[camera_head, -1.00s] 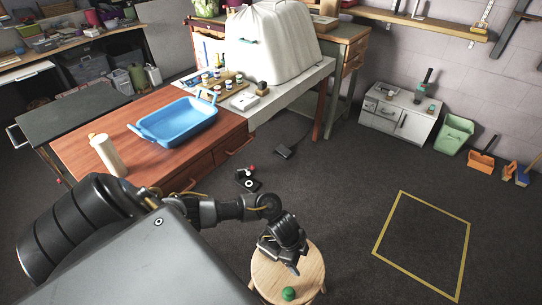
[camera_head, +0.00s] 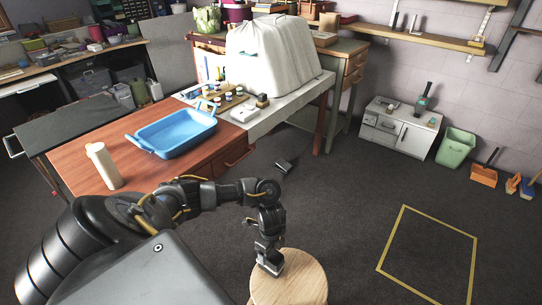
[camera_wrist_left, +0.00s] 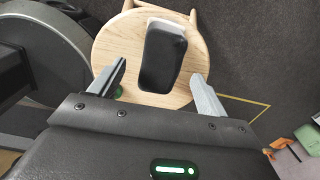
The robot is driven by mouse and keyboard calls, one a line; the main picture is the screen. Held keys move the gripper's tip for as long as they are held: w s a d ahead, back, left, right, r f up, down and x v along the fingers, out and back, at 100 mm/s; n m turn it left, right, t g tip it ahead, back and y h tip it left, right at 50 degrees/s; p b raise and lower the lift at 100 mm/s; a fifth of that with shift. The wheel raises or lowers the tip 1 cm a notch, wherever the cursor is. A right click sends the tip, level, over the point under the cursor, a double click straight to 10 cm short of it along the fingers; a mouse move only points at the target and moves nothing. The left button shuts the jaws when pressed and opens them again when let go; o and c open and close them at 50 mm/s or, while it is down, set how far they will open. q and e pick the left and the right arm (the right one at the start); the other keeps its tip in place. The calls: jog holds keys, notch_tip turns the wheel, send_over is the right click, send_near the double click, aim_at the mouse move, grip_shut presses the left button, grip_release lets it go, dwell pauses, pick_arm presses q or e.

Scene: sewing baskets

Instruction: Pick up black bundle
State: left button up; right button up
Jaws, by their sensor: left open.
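The black bundle (camera_wrist_left: 163,55) lies on the round light-wood stool (camera_wrist_left: 112,42) in the left wrist view. It is a long, rounded black shape with a whitish edge at its far end. My left gripper (camera_wrist_left: 160,80) is open, with one finger on each side of the bundle's near part and visible gaps between. In the head view my left gripper (camera_head: 270,265) points down over the stool (camera_head: 295,290), and I cannot make out the bundle there. A small green thing (camera_wrist_left: 118,91) shows partly behind the left finger. My right gripper is not in view.
A red-brown workbench with a blue tray (camera_head: 172,132) and a cream bottle (camera_head: 103,166) stands to the left. A dark flat object (camera_head: 283,164) lies on the floor beyond my arm. A yellow-outlined floor area (camera_head: 425,256) is at the right, with clear floor around it.

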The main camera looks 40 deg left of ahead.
aim_at(271, 256)
pick_arm(q)
jog(key=shift+f, duration=0.25)
notch_tip(271, 256, down, 2)
jog(key=shift+f+b, duration=0.25)
jog(key=shift+b, duration=0.25)
jog(key=shift+f+b, duration=0.3)
jog(key=shift+f, duration=0.85)
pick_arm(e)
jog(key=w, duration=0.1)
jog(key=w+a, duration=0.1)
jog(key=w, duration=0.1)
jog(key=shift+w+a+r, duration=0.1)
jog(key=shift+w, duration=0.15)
pick_arm(q)
jog(key=c, duration=1.1)
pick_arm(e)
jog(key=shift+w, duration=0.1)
pick_arm(q)
jog(key=shift+r, duration=0.1)
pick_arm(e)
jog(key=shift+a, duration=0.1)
